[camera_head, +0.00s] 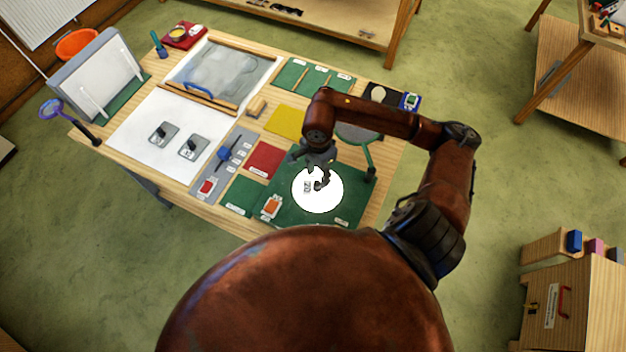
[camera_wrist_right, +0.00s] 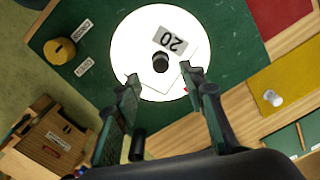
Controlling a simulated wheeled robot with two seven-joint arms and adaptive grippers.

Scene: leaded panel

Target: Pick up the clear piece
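The clear piece, faintly outlined with a dark knob (camera_wrist_right: 160,63), lies on a glowing white disc (camera_wrist_right: 130,45) in the right wrist view. In the head view the disc (camera_head: 328,203) is at the front of the table, partly covered by my right gripper (camera_head: 320,180). In the wrist view the right gripper (camera_wrist_right: 161,76) is open, its fingertips apart just short of the knob, with nothing between them. I cannot tell its exact height above the disc. My left gripper is not in view.
The disc sits on a dark green mat (camera_head: 345,212). An orange piece (camera_head: 271,206) is left of it, and a green-rimmed magnifier (camera_head: 368,160) stands behind right. A red mat (camera_head: 264,159) and a yellow mat (camera_head: 286,122) lie further back. A white sheet (camera_head: 135,130) holds two knobbed pieces.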

